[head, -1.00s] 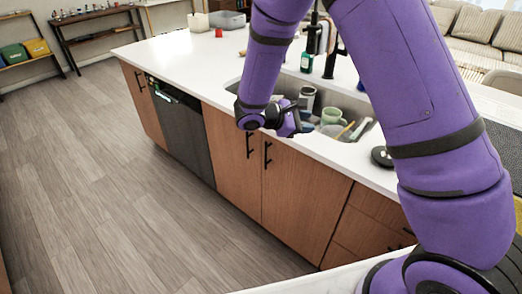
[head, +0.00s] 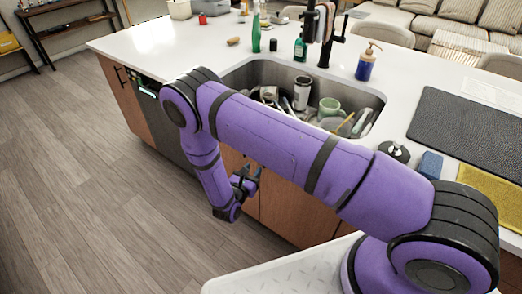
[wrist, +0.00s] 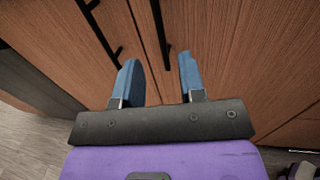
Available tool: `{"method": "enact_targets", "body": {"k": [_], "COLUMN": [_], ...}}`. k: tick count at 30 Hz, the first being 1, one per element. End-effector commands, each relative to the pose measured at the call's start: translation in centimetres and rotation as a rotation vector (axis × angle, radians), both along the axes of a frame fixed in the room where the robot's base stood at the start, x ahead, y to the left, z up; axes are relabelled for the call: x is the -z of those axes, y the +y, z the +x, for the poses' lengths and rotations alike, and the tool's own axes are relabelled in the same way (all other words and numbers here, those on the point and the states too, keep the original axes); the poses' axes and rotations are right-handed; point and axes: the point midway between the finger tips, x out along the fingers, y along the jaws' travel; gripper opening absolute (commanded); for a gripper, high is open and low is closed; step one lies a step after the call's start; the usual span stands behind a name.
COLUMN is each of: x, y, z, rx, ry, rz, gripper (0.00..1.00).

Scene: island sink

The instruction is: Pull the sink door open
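The wooden sink doors (head: 274,205) are below the sink and look shut; my arm covers much of them in the head view. In the wrist view, one black bar handle (wrist: 91,16) is at upper left and another black handle (wrist: 160,24) is near the middle. My gripper (head: 248,181) is in front of the doors. In the wrist view its blue fingers (wrist: 158,64) are apart, with nothing held. The middle handle's lower end appears between the finger directions, just beyond the tips. I cannot tell whether anything touches.
The sink (head: 375,103) holds cups and utensils. The white countertop (head: 200,48) overhangs the cabinet front. A dark dishwasher panel (head: 166,131) is left of the doors. Grey wood floor (head: 90,200) is clear at left.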

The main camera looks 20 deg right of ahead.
Motion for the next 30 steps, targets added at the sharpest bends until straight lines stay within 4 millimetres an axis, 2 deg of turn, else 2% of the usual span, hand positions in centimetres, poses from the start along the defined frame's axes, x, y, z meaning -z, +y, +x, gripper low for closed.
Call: {"method": "enact_targets", "body": {"k": [8, 21, 30], "x": [0.3, 0.3, 0.3], "y": [-1.5, -6.3, -7.3], "z": [1.5, 6.8, 7.8], "rx": [-0.006, -0.006, -0.008], "ry": [0.002, 0.001, 0.003], "rz": [-0.004, -0.002, -0.003], "gripper": [0.37, 0.37, 0.37]}}
